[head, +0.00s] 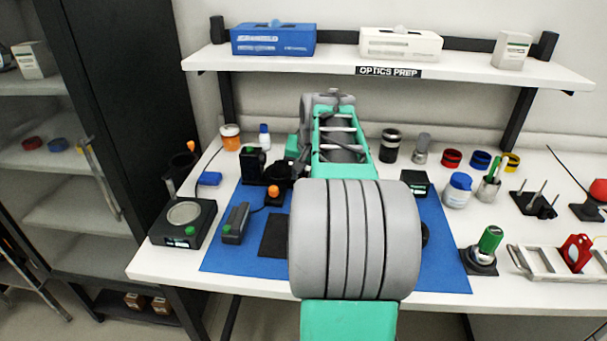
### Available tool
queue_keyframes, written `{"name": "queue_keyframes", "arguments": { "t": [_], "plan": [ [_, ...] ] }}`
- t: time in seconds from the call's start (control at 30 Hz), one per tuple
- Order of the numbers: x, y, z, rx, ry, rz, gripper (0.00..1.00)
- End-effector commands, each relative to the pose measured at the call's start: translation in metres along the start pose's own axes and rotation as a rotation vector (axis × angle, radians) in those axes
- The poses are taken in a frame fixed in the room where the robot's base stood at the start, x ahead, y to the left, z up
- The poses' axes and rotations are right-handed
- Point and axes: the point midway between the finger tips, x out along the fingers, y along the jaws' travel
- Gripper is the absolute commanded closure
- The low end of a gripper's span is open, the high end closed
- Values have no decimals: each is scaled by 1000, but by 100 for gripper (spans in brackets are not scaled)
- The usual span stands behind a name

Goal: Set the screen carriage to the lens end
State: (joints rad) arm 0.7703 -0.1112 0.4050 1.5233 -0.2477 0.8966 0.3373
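A pale rail frame (545,262) lies at the right front of the bench and runs out of the picture on the right. A red upright holder (577,250) with a rounded opening stands on it, close to the picture's right edge. I cannot tell whether this red holder is the screen carriage or the lens mount. No other piece on the rail shows, and its right part is cut off. My arm fills the middle of the view, over the blue mat, well left of the rail. My gripper is not visible; my arm links may hide it.
A green-capped bottle on a black base (487,248) stands just left of the rail. A blue mat (441,265) and a balance (183,222) lie further left. A shelf (470,70) overhangs the back.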

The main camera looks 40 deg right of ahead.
Motion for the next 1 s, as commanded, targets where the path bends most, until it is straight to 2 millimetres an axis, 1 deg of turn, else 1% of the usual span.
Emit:
{"name": "queue_keyframes", "arguments": {
  "t": [0.03, 0.1, 0.3, 0.37, 0.47, 0.6, 0.7, 0.83, 1.0],
  "plan": [
    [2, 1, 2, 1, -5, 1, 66],
    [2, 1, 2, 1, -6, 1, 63],
    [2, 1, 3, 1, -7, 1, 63],
    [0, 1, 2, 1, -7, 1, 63],
    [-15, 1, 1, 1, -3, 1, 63],
    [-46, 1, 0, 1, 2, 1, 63],
    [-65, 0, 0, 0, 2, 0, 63],
    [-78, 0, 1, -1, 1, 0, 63],
    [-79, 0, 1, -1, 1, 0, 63]
  ]
}}
